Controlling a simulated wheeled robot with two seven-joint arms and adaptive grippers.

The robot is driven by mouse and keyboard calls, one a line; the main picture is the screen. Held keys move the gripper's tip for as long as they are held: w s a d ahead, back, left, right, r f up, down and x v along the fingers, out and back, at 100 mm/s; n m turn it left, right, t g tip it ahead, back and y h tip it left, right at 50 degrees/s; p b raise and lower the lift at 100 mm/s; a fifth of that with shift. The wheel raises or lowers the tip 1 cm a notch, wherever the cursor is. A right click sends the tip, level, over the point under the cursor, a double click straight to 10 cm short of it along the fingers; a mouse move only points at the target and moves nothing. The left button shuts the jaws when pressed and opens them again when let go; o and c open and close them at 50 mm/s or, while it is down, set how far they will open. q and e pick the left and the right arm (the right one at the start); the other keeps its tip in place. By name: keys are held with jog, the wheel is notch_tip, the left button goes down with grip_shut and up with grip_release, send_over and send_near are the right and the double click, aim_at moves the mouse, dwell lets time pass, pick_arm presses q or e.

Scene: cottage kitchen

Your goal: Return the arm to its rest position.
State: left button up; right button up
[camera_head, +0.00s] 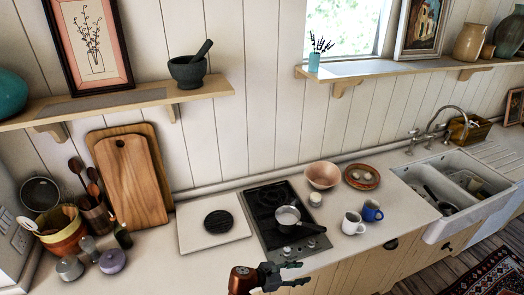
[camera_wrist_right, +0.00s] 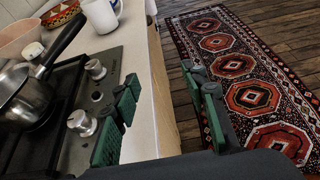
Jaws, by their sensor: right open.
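My right gripper (camera_head: 292,277) is at the bottom middle of the head view, in front of the counter's front edge and near the stove (camera_head: 272,212). In the right wrist view the gripper (camera_wrist_right: 165,112) has its two green-padded fingers apart with nothing between them. The counter edge and cabinet front show between and behind the fingers. A small steel pan (camera_head: 288,216) sits on the stove, and it also shows at the left of the wrist view (camera_wrist_right: 28,98). My left gripper is not in view.
A white mug (camera_head: 352,224) and a blue mug (camera_head: 372,211) stand right of the stove. A pink bowl (camera_head: 323,175), a plate (camera_head: 361,177) and a sink (camera_head: 452,190) are farther right. A patterned rug (camera_wrist_right: 235,75) lies on open floor.

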jog(key=s+d+f+m+g+y, duration=0.2)
jog(key=s+d+f+m+y, duration=0.25)
jog(key=s+f, duration=0.3)
jog(key=s+d+f+m+g+y, duration=0.25)
jog(key=s+d+f+m, duration=0.2)
jog(key=s+f, duration=0.35)
jog(key=s+d+r+m+t+y, duration=0.2)
jog(key=s+d+r+m, duration=0.4)
jog(key=s, duration=0.3)
jog(key=s+d+r+m+t+y, duration=0.25)
jog(key=s+d+r+m, duration=0.35)
jog(key=s, duration=0.4)
notch_tip(320, 180, down, 37)
jog(key=s+a+g+b, duration=0.2)
jog(key=b, duration=0.4)
pick_arm(q)
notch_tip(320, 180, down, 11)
jog(key=b, duration=0.4)
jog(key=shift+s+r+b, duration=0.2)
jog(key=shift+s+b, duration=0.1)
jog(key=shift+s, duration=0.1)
pick_arm(e)
jog(key=s+f+g+y, duration=0.1)
jog(key=s+f, duration=1.8)
jog(key=f, duration=0.2)
jog(key=shift+f+n, duration=0.2)
jog(key=shift+n, duration=0.1)
